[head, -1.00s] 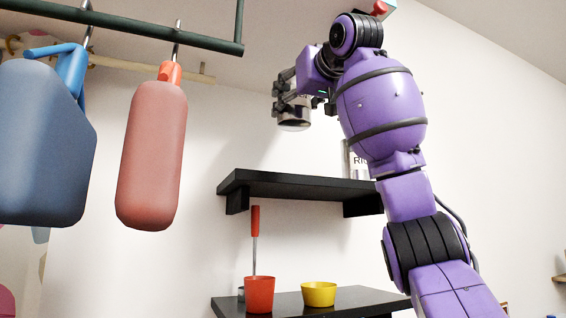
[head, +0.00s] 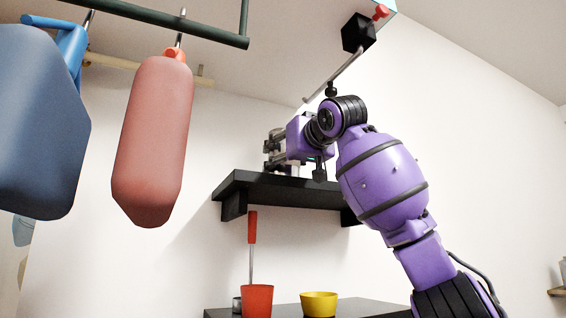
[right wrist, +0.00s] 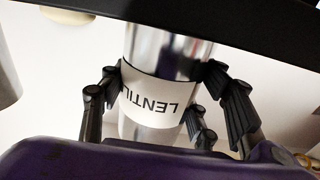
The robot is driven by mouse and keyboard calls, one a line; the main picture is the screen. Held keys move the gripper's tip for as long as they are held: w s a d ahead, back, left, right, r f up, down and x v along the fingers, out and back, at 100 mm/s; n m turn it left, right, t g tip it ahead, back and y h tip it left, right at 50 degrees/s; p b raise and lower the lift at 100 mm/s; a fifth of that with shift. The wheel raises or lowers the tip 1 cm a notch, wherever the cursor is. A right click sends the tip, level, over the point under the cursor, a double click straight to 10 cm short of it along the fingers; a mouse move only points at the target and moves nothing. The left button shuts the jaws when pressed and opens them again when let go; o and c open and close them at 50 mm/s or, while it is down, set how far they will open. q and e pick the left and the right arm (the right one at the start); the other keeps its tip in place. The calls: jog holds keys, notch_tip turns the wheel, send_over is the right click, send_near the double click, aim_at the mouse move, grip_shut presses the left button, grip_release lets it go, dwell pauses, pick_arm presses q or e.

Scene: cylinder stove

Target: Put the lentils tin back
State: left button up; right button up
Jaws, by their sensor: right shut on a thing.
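The lentils tin (right wrist: 155,95) is a shiny metal cylinder with a white label, and its lettering appears upside down in the right wrist view. My right gripper (head: 274,150) has its dark fingers on both sides of the tin, shut on it. In the head view the gripper is just above the upper black shelf (head: 275,190), and the tin is mostly hidden by the gripper. The dark shelf edge also crosses the top of the right wrist view (right wrist: 230,22), close to one end of the tin. I cannot tell whether the tin touches the shelf. My left gripper is not in view.
A lower black shelf (head: 365,308) holds a red cup (head: 257,300) and a yellow bowl (head: 319,304). A red-handled utensil (head: 252,228) stands near the cup. Blue (head: 40,125) and red (head: 153,135) hanging items fill the left, under a green rail (head: 160,28).

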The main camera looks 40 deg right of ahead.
jog(key=o, duration=1.3)
jog(key=shift+s+a+r, duration=0.1)
jog(key=shift+s, duration=0.05)
jog(key=v, duration=1.2)
